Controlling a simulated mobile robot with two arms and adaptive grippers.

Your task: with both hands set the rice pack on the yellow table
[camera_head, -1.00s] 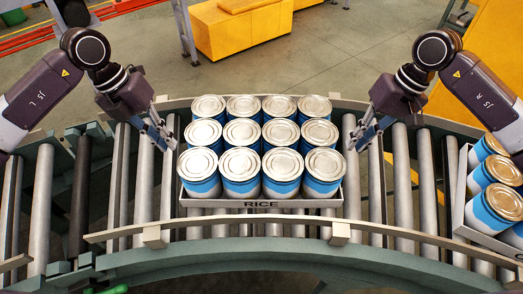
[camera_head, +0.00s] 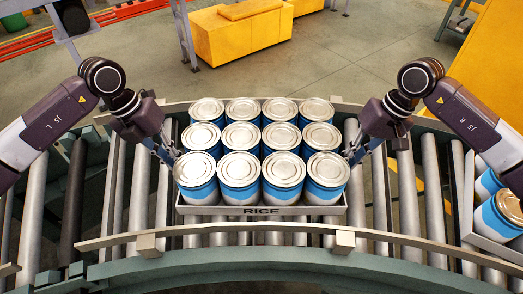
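The rice pack (camera_head: 262,211) is a shallow tray labelled RICE, filled with several white and blue cans. It sits on the roller conveyor in the middle of the head view. My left gripper (camera_head: 172,155) is at the pack's left side, and my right gripper (camera_head: 352,153) is at its right side. Both point inward, close to the tray edges. The fingertips are small and partly hidden by the cans, so I cannot tell whether they touch or grip the tray. No surface that is clearly the yellow table shows; a low yellow block (camera_head: 238,38) stands behind the conveyor.
The curved roller conveyor (camera_head: 408,190) runs across the view with guard rails front and back. A second tray of cans (camera_head: 492,241) sits at the right edge. A large yellow structure (camera_head: 490,75) stands at the upper right. Grey floor lies open behind the conveyor.

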